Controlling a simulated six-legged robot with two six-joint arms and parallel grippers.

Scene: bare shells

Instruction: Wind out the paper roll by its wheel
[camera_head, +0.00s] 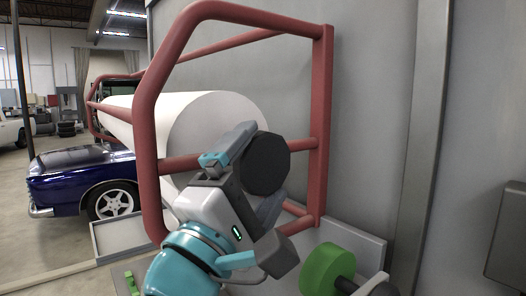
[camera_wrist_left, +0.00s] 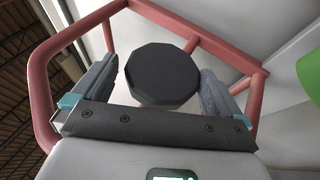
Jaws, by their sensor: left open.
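The paper roll (camera_head: 212,119) is a large white cylinder lying inside a red tube frame (camera_head: 150,120). A dark, many-sided wheel (camera_head: 266,163) sits at the near end of the roll. My left gripper (camera_head: 258,168) is open at the wheel, with one finger above it and one below it in the head view. The gripper hides part of the roll's end and frame. My right gripper does not show.
A green round knob (camera_head: 327,269) on a dark shaft stands low to the right of my left gripper. A grey wall (camera_head: 375,120) rises close behind the frame. A blue car (camera_head: 75,180) stands at the left, with open floor before it.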

